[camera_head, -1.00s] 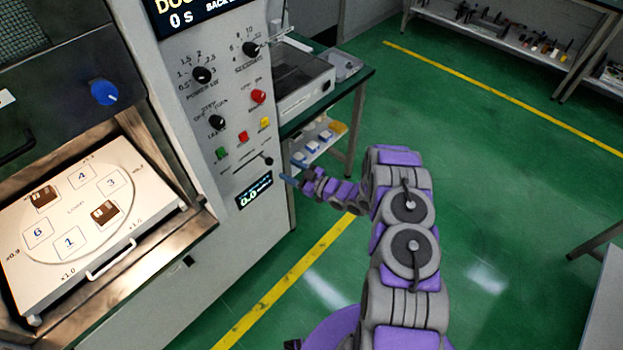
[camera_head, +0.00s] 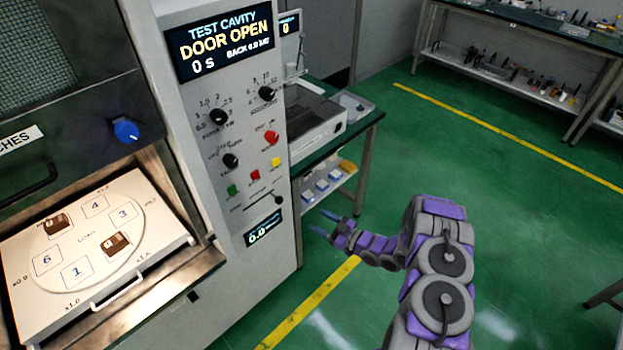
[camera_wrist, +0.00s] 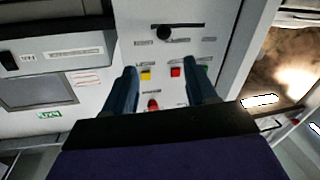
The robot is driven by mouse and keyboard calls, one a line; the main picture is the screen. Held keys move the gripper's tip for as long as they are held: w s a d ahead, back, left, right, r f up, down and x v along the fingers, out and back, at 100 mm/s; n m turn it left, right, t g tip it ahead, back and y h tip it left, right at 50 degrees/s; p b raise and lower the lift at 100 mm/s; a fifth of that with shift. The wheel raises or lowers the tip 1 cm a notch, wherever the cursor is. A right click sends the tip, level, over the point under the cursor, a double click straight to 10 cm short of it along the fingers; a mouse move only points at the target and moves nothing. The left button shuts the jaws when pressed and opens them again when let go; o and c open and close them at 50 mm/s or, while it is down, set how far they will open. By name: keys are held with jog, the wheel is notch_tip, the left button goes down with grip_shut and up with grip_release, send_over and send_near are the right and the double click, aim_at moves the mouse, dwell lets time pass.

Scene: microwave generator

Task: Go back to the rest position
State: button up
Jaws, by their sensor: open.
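My gripper (camera_head: 328,223) is open and empty, in front of the lower part of the microwave generator's control panel (camera_head: 217,125). In the wrist view its two blue fingers (camera_wrist: 164,90) stand apart, with the panel's yellow, red and green buttons behind them. My purple and grey arm reaches in from the lower right of the head view. The generator's display (camera_head: 225,40) reads "DOOR OPEN" and "0 s".
A dark green bench (camera_head: 362,118) with a grey device stands behind the generator. Another bench (camera_head: 520,25) with small items on its shelf stands at the back right. The green floor (camera_head: 460,150) between them is clear, with yellow lines on it.

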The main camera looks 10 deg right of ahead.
jog(key=w+d+r+m+g+h, duration=0.2)
jog(key=w+d+r+h, duration=0.5)
jog(key=d+r+h, duration=0.15)
jog(key=s+d+r+m+g+h, duration=0.35)
jog(key=s+r+h, duration=0.3)
jog(key=r, duration=0.55)
jog(key=s+a+r+m+g, duration=0.15)
jog(key=s+r, duration=0.25)
jog(key=s, duration=0.5)
jog(key=s+a+r+m+g, duration=0.15)
jog(key=s+r, duration=0.25)
jog(key=s, duration=0.5)
jog(key=s+a+r+m+g, duration=0.1)
jog(key=s+a+g, duration=0.1)
jog(key=s, duration=0.6)
jog(key=s+a+r+g+y, duration=0.1)
jog(key=s+a+r+g, duration=0.1)
jog(key=s+a, duration=0.3)
jog(key=s+a+r+m+g+y, duration=0.1)
jog(key=s+a, duration=0.3)
jog(key=s, duration=0.9)
jog(key=shift+s+r+m+g, duration=0.25)
jog(key=shift+r+m+g, duration=0.1)
jog(key=shift+r+g, duration=0.15)
